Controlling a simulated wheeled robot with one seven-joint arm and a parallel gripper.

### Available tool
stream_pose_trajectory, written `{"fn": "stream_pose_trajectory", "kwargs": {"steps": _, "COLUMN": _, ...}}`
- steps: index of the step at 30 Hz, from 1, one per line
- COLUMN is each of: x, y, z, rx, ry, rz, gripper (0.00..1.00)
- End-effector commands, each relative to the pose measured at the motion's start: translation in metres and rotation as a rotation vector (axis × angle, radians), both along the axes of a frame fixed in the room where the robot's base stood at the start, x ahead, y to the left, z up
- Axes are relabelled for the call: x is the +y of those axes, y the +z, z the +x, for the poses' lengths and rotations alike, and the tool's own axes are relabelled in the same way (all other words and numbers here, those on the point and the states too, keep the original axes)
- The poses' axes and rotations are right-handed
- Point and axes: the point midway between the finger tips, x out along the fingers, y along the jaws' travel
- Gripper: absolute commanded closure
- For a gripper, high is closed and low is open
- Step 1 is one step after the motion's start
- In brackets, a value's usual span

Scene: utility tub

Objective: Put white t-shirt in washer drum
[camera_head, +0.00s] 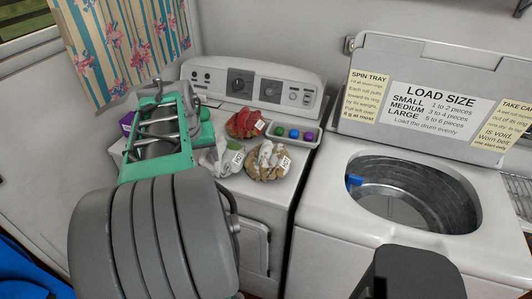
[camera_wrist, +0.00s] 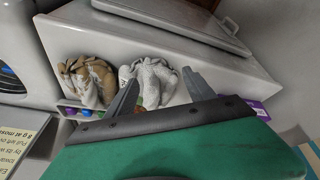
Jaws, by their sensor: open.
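The white t-shirt (camera_head: 222,160) is a crumpled bundle with a small tag, lying on top of the white machine at left. In the wrist view it shows as a white bundle (camera_wrist: 152,82) beyond and between my gripper fingers. My gripper (camera_wrist: 160,78) is open, its two grey fingers apart with nothing held between them. In the head view my arm is over the left part of that machine, and the fingertips are hard to make out. The washer drum (camera_head: 440,210) is a metal tub under the raised lid of the machine at right. A small blue thing (camera_head: 354,180) is at its left rim.
A tan and white bundle (camera_head: 268,164) lies right of the t-shirt, and a red bundle (camera_head: 245,124) lies behind. A small tray of coloured balls (camera_head: 296,133) is beside them. The raised lid (camera_head: 350,115) stands behind the drum. A dark block (camera_head: 412,272) stands in front.

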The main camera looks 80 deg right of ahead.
Motion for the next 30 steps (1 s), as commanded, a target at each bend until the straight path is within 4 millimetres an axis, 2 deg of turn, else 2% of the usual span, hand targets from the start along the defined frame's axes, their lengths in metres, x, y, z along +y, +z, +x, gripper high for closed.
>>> {"fn": "stream_pose_trajectory", "kwargs": {"steps": 1, "x": -0.036, "y": 0.011, "z": -0.040, "rx": 0.003, "ry": -0.125, "rz": -0.008, "gripper": 0.38}}
{"fn": "stream_pose_trajectory", "kwargs": {"steps": 3, "x": -0.069, "y": 0.017, "z": -0.084, "rx": 0.004, "ry": -0.247, "rz": -0.021, "gripper": 0.38}}
{"fn": "stream_pose_trajectory", "kwargs": {"steps": 6, "x": -0.093, "y": 0.021, "z": -0.124, "rx": 0.006, "ry": -0.352, "rz": -0.032, "gripper": 0.38}}
{"fn": "stream_pose_trajectory", "kwargs": {"steps": 7, "x": -0.096, "y": 0.020, "z": -0.131, "rx": 0.007, "ry": -0.367, "rz": -0.034, "gripper": 0.38}}
{"fn": "stream_pose_trajectory", "kwargs": {"steps": 9, "x": -0.102, "y": 0.014, "z": -0.138, "rx": 0.009, "ry": -0.384, "rz": -0.034, "gripper": 0.38}}
{"fn": "stream_pose_trajectory", "kwargs": {"steps": 16, "x": -0.115, "y": -0.013, "z": -0.140, "rx": 0.008, "ry": -0.383, "rz": -0.035, "gripper": 0.38}}
{"fn": "stream_pose_trajectory", "kwargs": {"steps": 22, "x": -0.130, "y": -0.044, "z": -0.142, "rx": 0.007, "ry": -0.379, "rz": -0.036, "gripper": 0.38}}
{"fn": "stream_pose_trajectory", "kwargs": {"steps": 30, "x": -0.132, "y": -0.049, "z": -0.141, "rx": 0.006, "ry": -0.379, "rz": -0.039, "gripper": 0.38}}
